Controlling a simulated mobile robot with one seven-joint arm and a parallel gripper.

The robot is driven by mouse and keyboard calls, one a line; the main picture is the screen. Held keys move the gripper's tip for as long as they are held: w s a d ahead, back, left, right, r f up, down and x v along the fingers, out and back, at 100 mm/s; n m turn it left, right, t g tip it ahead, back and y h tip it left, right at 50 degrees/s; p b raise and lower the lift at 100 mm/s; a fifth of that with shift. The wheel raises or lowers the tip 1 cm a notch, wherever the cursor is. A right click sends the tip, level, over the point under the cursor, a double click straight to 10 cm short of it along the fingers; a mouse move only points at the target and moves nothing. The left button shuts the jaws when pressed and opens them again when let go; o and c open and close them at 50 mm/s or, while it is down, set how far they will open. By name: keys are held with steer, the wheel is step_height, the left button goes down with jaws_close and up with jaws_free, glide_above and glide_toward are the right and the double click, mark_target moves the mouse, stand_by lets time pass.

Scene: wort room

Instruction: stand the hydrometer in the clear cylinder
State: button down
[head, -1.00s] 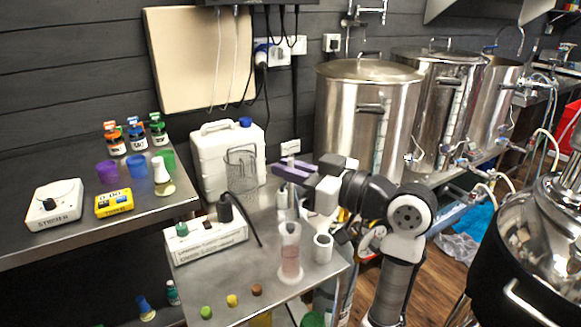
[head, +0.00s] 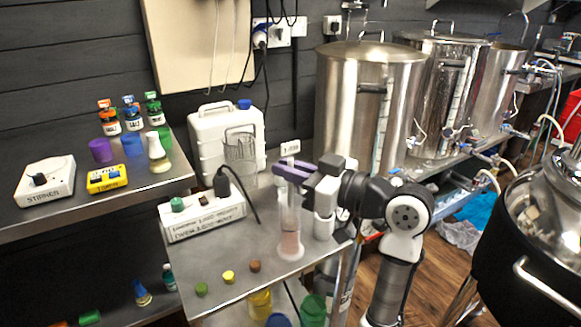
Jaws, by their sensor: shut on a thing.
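My gripper (head: 288,172), with purple fingers, is shut on the hydrometer (head: 290,149). The hydrometer's pale, marked upper end stands upright above the fingers. The clear cylinder (head: 291,222) stands upright near the right end of the steel table, with pinkish liquid in its lower part and a pale round foot. My fingers are directly over the cylinder in the head view and overlap its top. The hydrometer's lower part is hard to make out through the clear wall, so I cannot tell how far it reaches inside.
Small green, yellow and brown caps (head: 228,277) lie along the front. Large steel kettles (head: 365,110) stand behind my arm.

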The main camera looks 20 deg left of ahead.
steer(key=shift+f, duration=0.3)
steer(key=c, duration=1.4)
jaws_free()
steer(key=shift+d, duration=0.1)
steer(key=s+d+b, duration=0.1)
steer(key=s+d, duration=0.1)
steer(key=d, duration=1.1)
steer(key=shift+s+d+b, duration=0.2)
steer(key=shift+s+b, duration=0.15)
steer(key=shift+d, duration=0.1)
